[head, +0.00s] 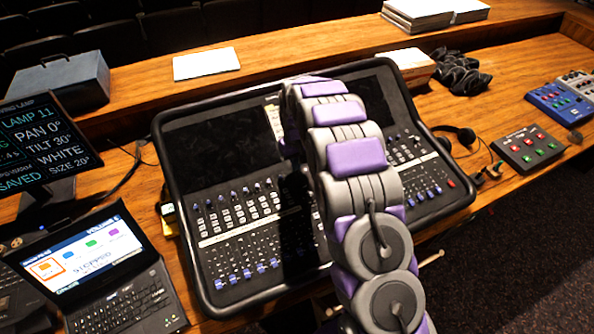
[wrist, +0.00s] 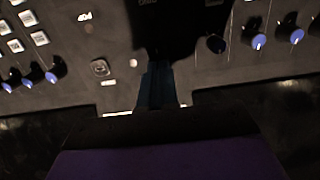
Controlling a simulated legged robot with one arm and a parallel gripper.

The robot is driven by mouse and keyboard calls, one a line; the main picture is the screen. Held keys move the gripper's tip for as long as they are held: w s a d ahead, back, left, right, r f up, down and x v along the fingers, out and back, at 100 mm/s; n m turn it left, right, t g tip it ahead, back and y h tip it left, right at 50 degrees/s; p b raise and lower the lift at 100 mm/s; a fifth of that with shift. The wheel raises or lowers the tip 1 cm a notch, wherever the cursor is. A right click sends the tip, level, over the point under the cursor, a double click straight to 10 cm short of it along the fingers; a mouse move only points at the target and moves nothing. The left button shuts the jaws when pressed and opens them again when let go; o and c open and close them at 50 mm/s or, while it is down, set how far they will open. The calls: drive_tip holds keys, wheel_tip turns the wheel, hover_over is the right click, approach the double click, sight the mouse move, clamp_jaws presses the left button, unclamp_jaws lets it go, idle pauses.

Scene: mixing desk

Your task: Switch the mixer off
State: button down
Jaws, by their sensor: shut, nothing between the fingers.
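The mixer (head: 235,235) is a wide black desk with faders, knobs and small buttons. Both its screens look dark in the head view. A small red button (head: 451,183) shows at its right edge. My purple and grey arm reaches over the middle of the mixer and hides part of it. My gripper is hidden behind the arm in the head view. In the wrist view, my gripper (wrist: 170,45) is dark and shut, with nothing held, over the mixer panel. A square button (wrist: 100,67) lies left of it. I cannot tell whether the gripper touches the panel.
A laptop (head: 130,300) and a lamp-readout monitor (head: 45,140) stand at the left. Headphones (head: 462,136) and a box with coloured buttons (head: 530,148) lie to the right. A white paper (head: 206,63) and a grey case (head: 60,80) are behind.

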drive_tip(key=shift+r+p, duration=0.6)
drive_tip(key=shift+r, duration=1.4)
drive_tip(key=shift+r+p, duration=0.45)
drive_tip(key=shift+r, duration=1.1)
drive_tip(key=s+d+r+m+b, duration=0.1)
drive_tip(key=s+d+r, duration=0.35)
drive_tip(key=s, duration=0.55)
drive_tip(key=s+d+r+m+g, duration=0.1)
drive_tip(key=s+d+r, duration=0.2)
drive_tip(key=s+r, duration=0.55)
drive_tip(key=s+d+r+m+b, duration=0.1)
drive_tip(key=s+d+r, duration=0.25)
drive_tip(key=s, duration=0.95)
drive_tip(key=s+d+f+m, duration=0.1)
drive_tip(key=s+d+f, duration=0.1)
drive_tip(key=s, duration=1.3)
drive_tip(key=shift+s+m+g+b, duration=0.15)
drive_tip(key=shift+m+g+b, duration=0.15)
drive_tip(key=shift+g+b, duration=0.1)
drive_tip(key=shift+f, duration=0.1)
